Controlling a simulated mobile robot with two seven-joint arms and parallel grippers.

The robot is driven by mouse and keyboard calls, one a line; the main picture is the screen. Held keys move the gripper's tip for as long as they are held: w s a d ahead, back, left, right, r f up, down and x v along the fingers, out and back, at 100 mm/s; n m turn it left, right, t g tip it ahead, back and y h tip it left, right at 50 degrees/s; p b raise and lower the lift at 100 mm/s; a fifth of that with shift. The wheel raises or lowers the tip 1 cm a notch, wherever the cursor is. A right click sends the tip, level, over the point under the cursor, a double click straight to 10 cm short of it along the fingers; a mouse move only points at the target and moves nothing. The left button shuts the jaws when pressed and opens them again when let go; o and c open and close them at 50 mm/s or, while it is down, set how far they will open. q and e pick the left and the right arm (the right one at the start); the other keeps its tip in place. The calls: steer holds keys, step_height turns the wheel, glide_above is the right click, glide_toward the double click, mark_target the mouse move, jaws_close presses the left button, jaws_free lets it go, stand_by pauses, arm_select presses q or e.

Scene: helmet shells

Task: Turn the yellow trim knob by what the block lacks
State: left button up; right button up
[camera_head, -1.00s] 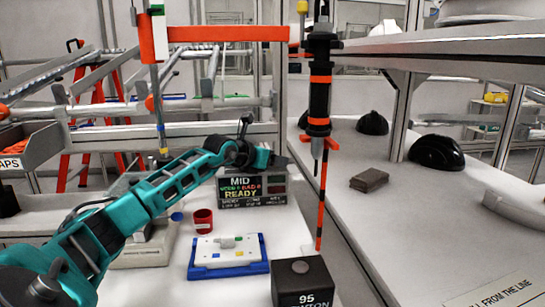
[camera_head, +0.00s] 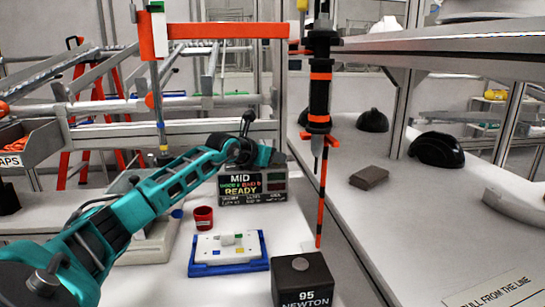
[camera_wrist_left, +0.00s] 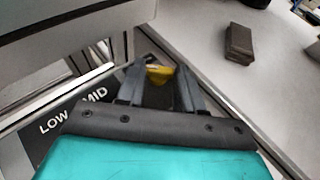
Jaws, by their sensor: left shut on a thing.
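The yellow trim knob (camera_wrist_left: 158,73) shows in the left wrist view between the fingertips of my left gripper (camera_wrist_left: 160,80), which is shut on it. A plate with the words LOW and MID (camera_wrist_left: 74,112) lies beside it. In the head view my left gripper (camera_head: 270,158) is at the top of the dark display (camera_head: 252,188), which reads MID and READY; the knob is hidden there. A black block (camera_head: 303,280) marked 95 NEWTON stands at the bottom centre, apart from the gripper. My right gripper is not in view.
A black and orange tool (camera_head: 320,90) hangs right of the display. A blue tray (camera_head: 228,267) with a white plate and a red cup (camera_head: 203,219) stand on the left bench. Black helmet shells (camera_head: 436,150) and a brown block (camera_head: 369,178) are on the right bench.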

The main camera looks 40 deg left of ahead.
arm_select(q)
steer(key=shift+a+m+h, duration=0.1)
steer(key=shift+m+h, duration=0.3)
steer(key=shift+h, duration=0.1)
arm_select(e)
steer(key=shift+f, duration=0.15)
arm_select(q)
steer(key=o, duration=1)
steer(key=shift+o, duration=0.2)
steer(key=shift+s, duration=0.1)
steer(key=b+v, duration=1.2)
steer(key=shift+s, duration=0.4)
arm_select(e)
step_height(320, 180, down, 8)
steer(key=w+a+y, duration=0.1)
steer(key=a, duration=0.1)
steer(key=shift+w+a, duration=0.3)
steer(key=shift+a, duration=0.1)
